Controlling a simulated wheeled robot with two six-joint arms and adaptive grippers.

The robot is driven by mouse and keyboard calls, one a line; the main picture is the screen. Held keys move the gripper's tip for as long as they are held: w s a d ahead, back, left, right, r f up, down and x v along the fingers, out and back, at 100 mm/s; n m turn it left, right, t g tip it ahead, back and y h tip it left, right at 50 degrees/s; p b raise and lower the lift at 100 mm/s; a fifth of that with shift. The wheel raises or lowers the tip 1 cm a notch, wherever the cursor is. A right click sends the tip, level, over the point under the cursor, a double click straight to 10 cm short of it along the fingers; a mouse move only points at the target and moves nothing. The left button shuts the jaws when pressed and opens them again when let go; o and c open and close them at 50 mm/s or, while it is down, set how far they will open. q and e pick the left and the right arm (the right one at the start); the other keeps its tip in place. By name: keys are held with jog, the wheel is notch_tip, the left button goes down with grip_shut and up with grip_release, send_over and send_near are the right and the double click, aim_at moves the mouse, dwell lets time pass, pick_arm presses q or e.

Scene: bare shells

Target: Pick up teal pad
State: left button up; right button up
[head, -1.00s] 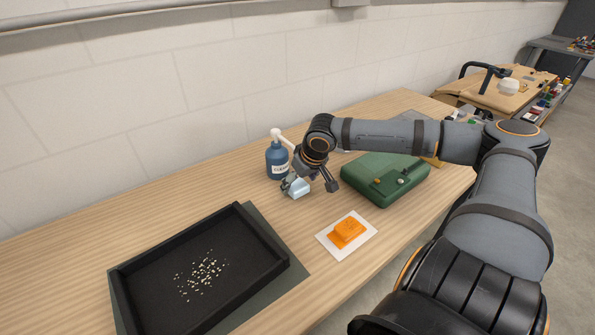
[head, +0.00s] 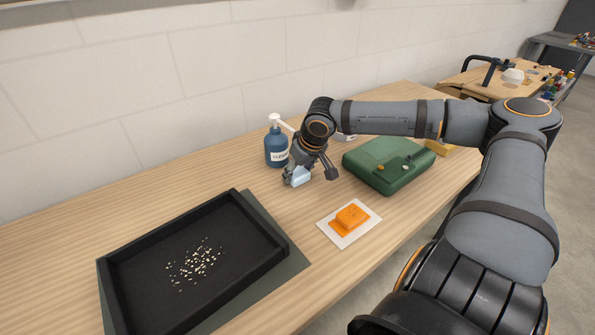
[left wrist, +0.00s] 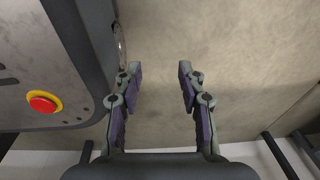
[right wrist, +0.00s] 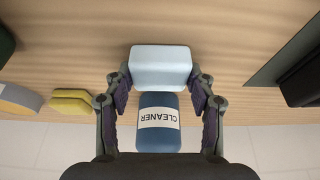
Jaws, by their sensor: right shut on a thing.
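The teal pad looks like a pale blue rounded block (head: 300,175). It is by the table's rear part, just in front of the blue cleaner bottle (head: 276,150). My right gripper (head: 298,173) is shut on it; in the right wrist view the pad (right wrist: 160,66) sits between the two fingertips. I cannot tell whether its underside touches the table. My left gripper (left wrist: 159,75) is open and empty above bare floor in the left wrist view, and does not show in the head view.
A black tray (head: 233,296) with pale crumbs lies on a dark mat at the left. An orange sponge (head: 350,216) rests on a white card (head: 366,231) in front. A green case (head: 388,168) stands to the right, with a yellow block (right wrist: 72,104) near it. Table between tray and bottle is clear.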

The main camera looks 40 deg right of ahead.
aim_at(296, 173)
jog(key=shift+r, duration=0.6)
jog(key=shift+r+p, duration=0.4)
jog(key=shift+r, duration=0.2)
jog(key=b, duration=0.4)
jog(key=s+r+b, duration=0.1)
jog(key=b, duration=0.3)
jog(key=shift+s+a+r, duration=0.2)
jog(key=shift+s+a, duration=0.05)
jog(key=shift+a, duration=0.15)
pick_arm(q)
jog(key=w+f+b, duration=0.1)
jog(key=w+f, duration=0.2)
jog(key=w, duration=0.7)
pick_arm(e)
jog(key=v, duration=0.2)
jog(key=shift+s+r, duration=0.25)
jog(key=shift+s, duration=0.1)
pick_arm(q)
jog(key=w+d+r+b, duration=0.3)
jog(key=w+r, duration=0.4)
jog(key=r, duration=0.2)
jog(key=shift+r+b, duration=0.25)
jog(key=shift+b, duration=0.1)
pick_arm(e)
jog(key=s+a+r, duration=0.4)
jog(key=s+r, duration=0.3)
jog(key=s, duration=0.3)
